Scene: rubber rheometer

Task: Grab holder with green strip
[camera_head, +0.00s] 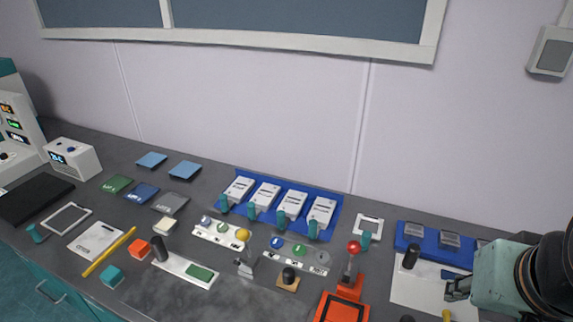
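A flat white holder (182,264) lies on the dark grey bench, left of the middle and near the front. A green strip (200,272) lies on its right end, and a black upright knob or handle (158,248) stands at its left end. My gripper (452,290) is at the far right edge of the picture, well away from this holder. Its small grey fingers point left, over a white sheet or plate. The fingers are too small to tell whether they are open or shut.
An orange block (142,249), a teal block (111,277) and a yellow stick (110,250) lie left of the holder. A red-knobbed orange press (342,305) stands to the right. A blue rack (281,202) with several white units lies behind. The wall rises behind the bench.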

